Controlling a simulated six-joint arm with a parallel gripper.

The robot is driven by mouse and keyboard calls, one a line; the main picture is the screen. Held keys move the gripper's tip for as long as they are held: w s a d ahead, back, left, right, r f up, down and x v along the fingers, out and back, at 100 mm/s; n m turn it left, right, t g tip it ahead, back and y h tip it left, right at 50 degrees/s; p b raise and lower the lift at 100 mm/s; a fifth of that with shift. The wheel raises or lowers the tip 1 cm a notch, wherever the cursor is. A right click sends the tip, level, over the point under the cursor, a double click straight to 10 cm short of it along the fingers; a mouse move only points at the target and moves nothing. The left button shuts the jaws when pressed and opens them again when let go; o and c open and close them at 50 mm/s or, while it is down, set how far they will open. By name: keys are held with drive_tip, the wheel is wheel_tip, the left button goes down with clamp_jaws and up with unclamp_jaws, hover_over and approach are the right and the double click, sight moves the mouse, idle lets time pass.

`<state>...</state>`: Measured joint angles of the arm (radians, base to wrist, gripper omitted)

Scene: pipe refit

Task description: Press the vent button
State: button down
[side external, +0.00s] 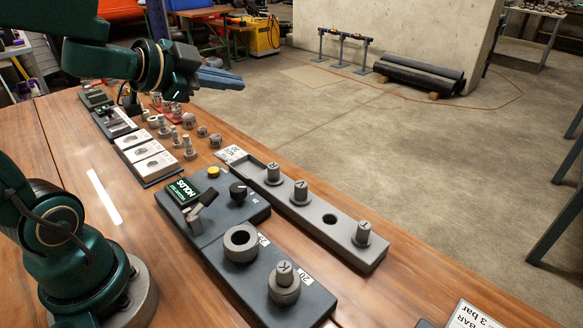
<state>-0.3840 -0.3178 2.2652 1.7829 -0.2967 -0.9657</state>
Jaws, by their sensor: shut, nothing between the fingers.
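A yellow button (213,171), probably the vent button, sits on top of a dark control box (258,211) in the middle of the table. Its top is uncovered and nothing touches it. The same box carries a green-lit display (184,190), a black knob (238,191) and a grey lever (202,201). My gripper (240,82) is shut and empty. It is in the air at the upper part of the picture, well above the table and apart from the button, with its blue-grey fingers pointing right.
A grey rack (321,219) with several upright plugs and an open hole stands right of the box. A dark block (290,310) with a ring fitting (240,243) and a plug (284,285) is in front. Several small fittings (190,148) and white-topped trays (148,159) stand behind.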

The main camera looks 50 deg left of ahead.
sight(214, 172)
drive_tip(key=s+a+f+g, duration=0.4)
drive_tip(key=a+f, duration=0.3)
drive_tip(key=shift+f+m, duration=0.3)
drive_tip(key=shift+f, duration=0.1)
drive_tip(key=shift+d+f, duration=0.1)
drive_tip(key=shift+f, duration=4.3)
drive_tip(key=shift+f, duration=0.4)
